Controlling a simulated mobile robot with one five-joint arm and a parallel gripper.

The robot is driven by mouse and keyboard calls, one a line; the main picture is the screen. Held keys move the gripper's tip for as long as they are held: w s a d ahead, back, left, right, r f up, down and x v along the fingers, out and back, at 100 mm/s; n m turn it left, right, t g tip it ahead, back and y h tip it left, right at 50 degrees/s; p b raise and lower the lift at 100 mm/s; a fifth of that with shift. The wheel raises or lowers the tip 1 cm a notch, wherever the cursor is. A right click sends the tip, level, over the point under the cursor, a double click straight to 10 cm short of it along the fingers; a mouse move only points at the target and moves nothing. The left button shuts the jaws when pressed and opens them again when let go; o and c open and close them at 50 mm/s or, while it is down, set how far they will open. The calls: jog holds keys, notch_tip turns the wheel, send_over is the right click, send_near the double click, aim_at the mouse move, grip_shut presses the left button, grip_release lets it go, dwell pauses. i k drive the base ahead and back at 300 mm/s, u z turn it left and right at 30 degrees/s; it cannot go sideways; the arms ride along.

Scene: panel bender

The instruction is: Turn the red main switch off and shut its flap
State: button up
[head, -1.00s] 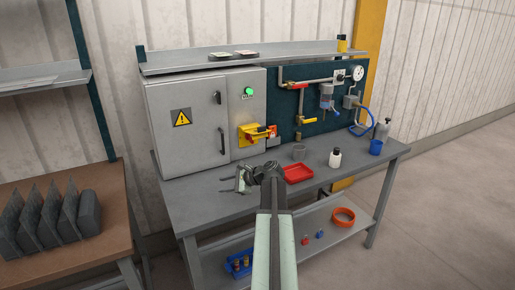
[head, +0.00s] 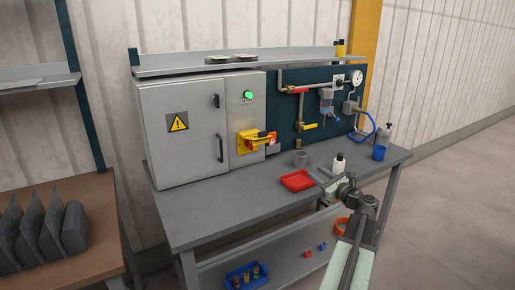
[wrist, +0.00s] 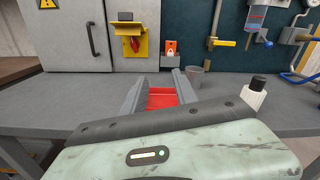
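The yellow switch plate (head: 250,140) is on the right part of the grey cabinet's front. In the wrist view the red main switch (wrist: 134,44) shows on the yellow plate, its handle roughly upright with a slight tilt. The yellow flap (wrist: 125,28) stands out above the switch and looks raised, leaving the switch uncovered. My gripper (wrist: 160,86) is open and empty, its two fingers apart, with a red tray seen between them. In the head view my gripper (head: 336,186) is over the bench's front right, well away from the switch.
The red tray (head: 297,181), a grey cup (head: 300,158) and a white bottle (head: 338,163) stand on the bench (head: 215,213). A red-and-white tag (wrist: 171,47) sits right of the switch. A green lamp (head: 249,95) is lit above. Pipes and valves lie further right.

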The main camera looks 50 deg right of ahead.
aim_at(248, 143)
jog(key=i, duration=0.9)
jog(key=u, duration=0.05)
